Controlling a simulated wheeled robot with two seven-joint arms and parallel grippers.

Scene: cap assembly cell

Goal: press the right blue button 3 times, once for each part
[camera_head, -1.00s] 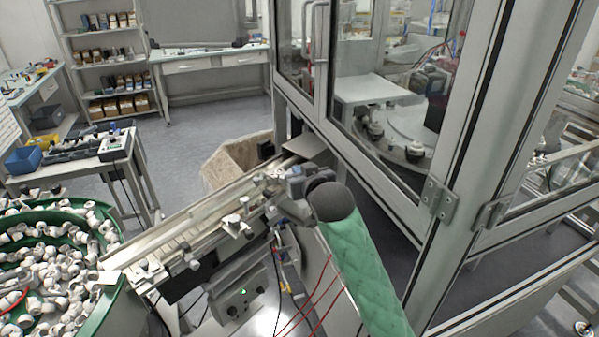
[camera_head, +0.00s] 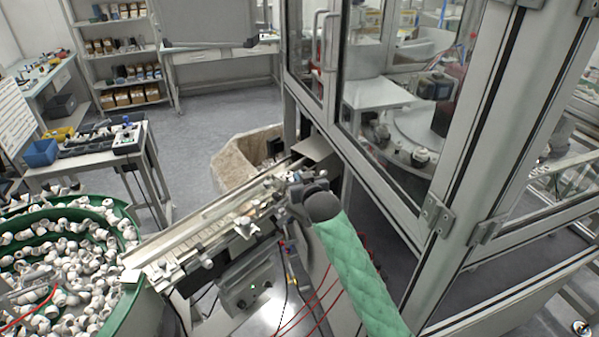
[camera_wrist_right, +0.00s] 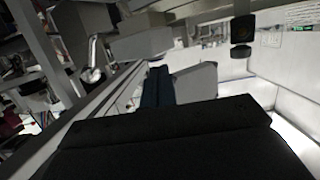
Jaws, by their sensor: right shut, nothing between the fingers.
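My right arm, in a green quilted sleeve, comes in from the lower right. Its dark round wrist and right gripper (camera_head: 285,190) are at the upper right end of the linear feeder rail (camera_head: 205,232), beside the glass cell. The fingers are small and partly hidden there. In the right wrist view the shut, empty dark fingers (camera_wrist_right: 165,125) fill the bottom. A dark blue block (camera_wrist_right: 157,88) stands just beyond them, beside a grey housing (camera_wrist_right: 195,82). I cannot make out the right blue button for certain, nor whether the fingers touch anything. My left gripper is not in view.
A green bowl feeder (camera_head: 150,305) full of white parts stands at the lower left. The framed glass cell (camera_head: 440,215) closes off the right. A beige bin (camera_head: 235,165) stands behind the rail. Red and black cables hang below the gripper.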

